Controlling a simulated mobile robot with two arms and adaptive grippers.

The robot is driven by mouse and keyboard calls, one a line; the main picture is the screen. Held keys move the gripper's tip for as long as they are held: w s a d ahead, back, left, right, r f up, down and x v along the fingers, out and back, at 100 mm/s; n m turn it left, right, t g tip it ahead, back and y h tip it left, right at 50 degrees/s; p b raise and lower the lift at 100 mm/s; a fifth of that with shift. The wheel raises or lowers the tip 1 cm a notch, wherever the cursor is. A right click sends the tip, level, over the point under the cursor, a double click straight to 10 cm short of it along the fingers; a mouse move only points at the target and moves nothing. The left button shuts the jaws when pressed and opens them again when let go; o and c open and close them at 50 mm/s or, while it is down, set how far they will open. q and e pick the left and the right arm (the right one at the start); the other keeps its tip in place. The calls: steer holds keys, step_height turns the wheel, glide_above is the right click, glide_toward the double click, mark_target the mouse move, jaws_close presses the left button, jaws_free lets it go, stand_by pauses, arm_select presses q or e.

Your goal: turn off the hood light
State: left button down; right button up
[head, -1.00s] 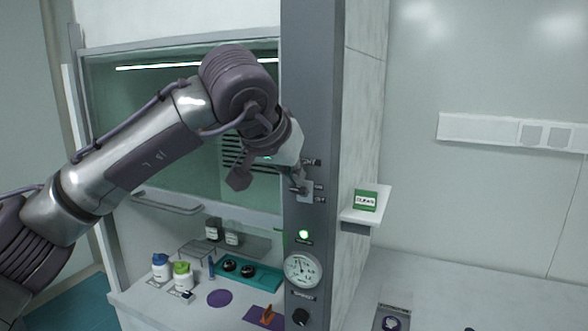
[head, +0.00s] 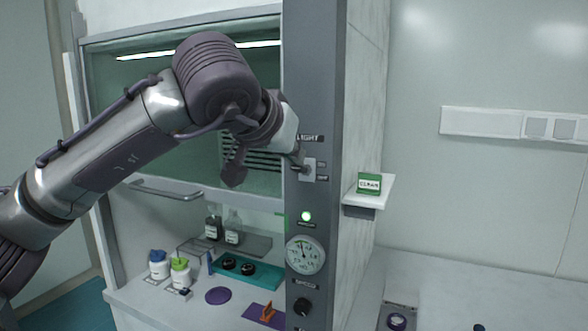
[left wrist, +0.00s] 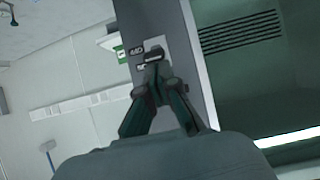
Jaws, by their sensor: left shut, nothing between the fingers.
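The light switch (head: 309,172) is a small pale plate with ON and OFF marks on the grey hood post, under the LIGHT label (head: 310,138). My left gripper (head: 300,164) is shut and empty, its tips at the left side of the plate. In the left wrist view the shut fingertips (left wrist: 153,68) overlap the switch plate (left wrist: 157,44) and its dark lever. I cannot tell whether they touch the lever, nor its exact position. The hood light (head: 135,54) shows as a bright strip at the top of the hood. My right gripper is out of view.
Below the switch, the post (head: 314,80) carries a lit green lamp (head: 306,216), a gauge (head: 305,254) and a black knob (head: 302,307). A shelf with a green CLEAN sign (head: 369,184) juts out on the right. Bottles and a teal tray (head: 262,279) stand inside the hood.

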arm_select(q)
steer(key=t+b, duration=0.1)
steer(key=b, duration=0.1)
steer(key=f+t+b, duration=0.1)
steer(key=b, duration=0.2)
steer(key=s+f+t+h+b, duration=0.1)
steer(key=b, duration=0.2)
steer(key=shift+a+f, duration=0.15)
steer(key=shift+a, duration=0.1)
steer(key=s+a+b, duration=0.1)
steer(key=s+a, duration=0.3)
steer(key=s, duration=0.7)
steer(key=shift+r+t, duration=0.3)
steer(key=shift+r, duration=0.05)
